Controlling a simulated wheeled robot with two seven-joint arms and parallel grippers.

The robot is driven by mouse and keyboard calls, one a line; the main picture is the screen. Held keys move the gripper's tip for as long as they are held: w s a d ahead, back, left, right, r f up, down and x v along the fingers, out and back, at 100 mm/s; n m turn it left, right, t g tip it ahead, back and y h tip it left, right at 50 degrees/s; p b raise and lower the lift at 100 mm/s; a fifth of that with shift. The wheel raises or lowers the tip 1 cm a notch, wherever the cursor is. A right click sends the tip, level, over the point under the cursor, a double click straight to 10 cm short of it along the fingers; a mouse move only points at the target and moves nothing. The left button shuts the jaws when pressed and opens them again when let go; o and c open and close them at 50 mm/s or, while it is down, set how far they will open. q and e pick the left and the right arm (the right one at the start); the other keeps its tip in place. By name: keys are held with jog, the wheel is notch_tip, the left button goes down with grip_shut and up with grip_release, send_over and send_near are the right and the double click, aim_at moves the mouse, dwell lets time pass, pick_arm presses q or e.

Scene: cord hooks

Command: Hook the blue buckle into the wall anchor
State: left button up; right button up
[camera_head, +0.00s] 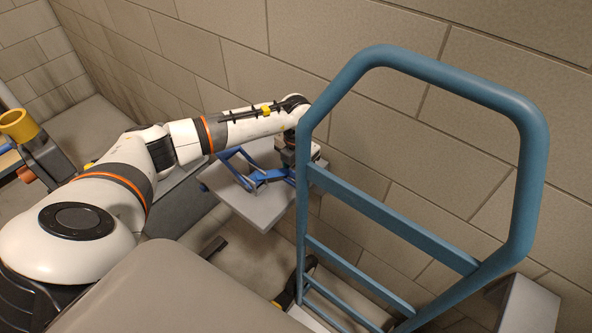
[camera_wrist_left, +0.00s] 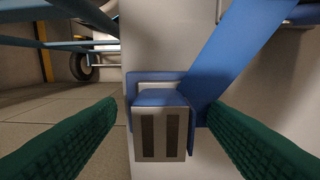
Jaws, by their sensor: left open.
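In the left wrist view, the blue buckle (camera_wrist_left: 165,97) has a blue frame with a slot, and a grey block with two dark stripes sits at its near side. A wide blue strap (camera_wrist_left: 240,50) runs from it to the upper right. My left gripper (camera_wrist_left: 162,108) is open, with one green finger on each side of the buckle, apart from it. In the head view, my left gripper (camera_head: 287,158) is low over a grey tabletop (camera_head: 262,212) beside blue straps (camera_head: 268,176). I cannot make out the wall anchor for certain. My right gripper is not in view.
A teal tubular frame (camera_head: 532,140) stands large in front, close to my left wrist in the picture. A block wall (camera_head: 420,140) is behind. A yellow cup-like part (camera_head: 18,125) is at the far left. Wheeled equipment (camera_wrist_left: 82,68) shows at upper left in the wrist view.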

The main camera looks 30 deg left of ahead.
pick_arm(q)
jog(key=shift+c, duration=0.5)
grip_shut()
jog(key=shift+r, duration=0.15)
jog(key=shift+r+p, duration=2.15)
jog(key=shift+r, duration=0.75)
jog(key=shift+s+f, duration=0.1)
